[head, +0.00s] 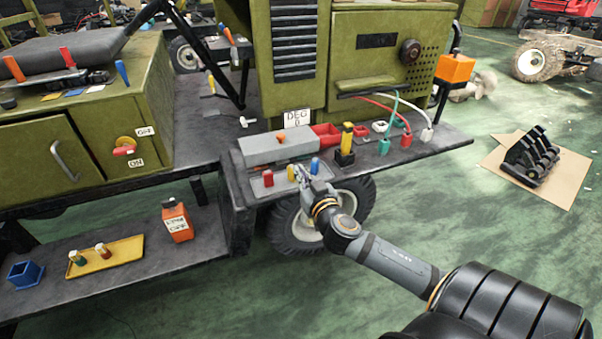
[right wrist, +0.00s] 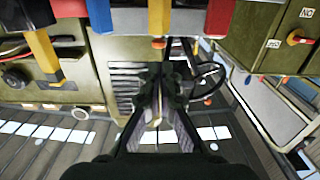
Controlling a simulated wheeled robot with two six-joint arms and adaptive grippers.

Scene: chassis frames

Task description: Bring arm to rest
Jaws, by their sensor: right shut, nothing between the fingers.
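My right arm reaches in from the lower right in the head view. Its gripper (head: 303,178) is at the small grey tray (head: 252,193) on the front of the dark shelf, between the yellow peg (head: 291,173) and the blue peg (head: 314,166). A red peg (head: 268,178) stands to the left. In the right wrist view the gripper's fingers (right wrist: 161,95) are together with nothing between them. Blue (right wrist: 99,16), yellow (right wrist: 158,16) and red (right wrist: 220,16) pieces show along its top edge. Whether the gripper touches a peg cannot be told. My left gripper is not in view.
A grey box (head: 277,147), a red bin (head: 326,135) and a yellow-black tool (head: 346,142) stand behind the pegs. A wheel (head: 318,228) is below the shelf. A yellow tray (head: 108,254) lies on the lower left shelf.

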